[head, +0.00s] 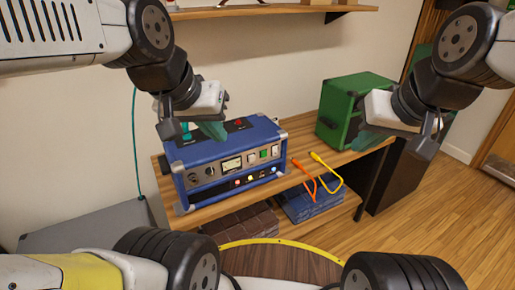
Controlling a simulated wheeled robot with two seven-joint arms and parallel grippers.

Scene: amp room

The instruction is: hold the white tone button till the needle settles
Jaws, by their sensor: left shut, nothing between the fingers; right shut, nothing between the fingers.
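A blue amplifier (222,187) with light corner pieces stands on a wooden bench. Its front has a pale needle meter (232,164); the needle's position is too small to read. Below the meter is a row of small coloured buttons, among them what looks like a white button (250,178). My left gripper (213,131) is shut and empty, in front of the amplifier's top in this view and apart from the front buttons. My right gripper (368,141) is shut and empty, to the right, in front of the green box in the picture.
A green box (338,105) stands on the bench (299,135) to the right. Orange and yellow cables (330,172) hang at the front edge. Dark items and a blue crate (312,203) sit on the lower shelf. A wall shelf (240,11) runs above.

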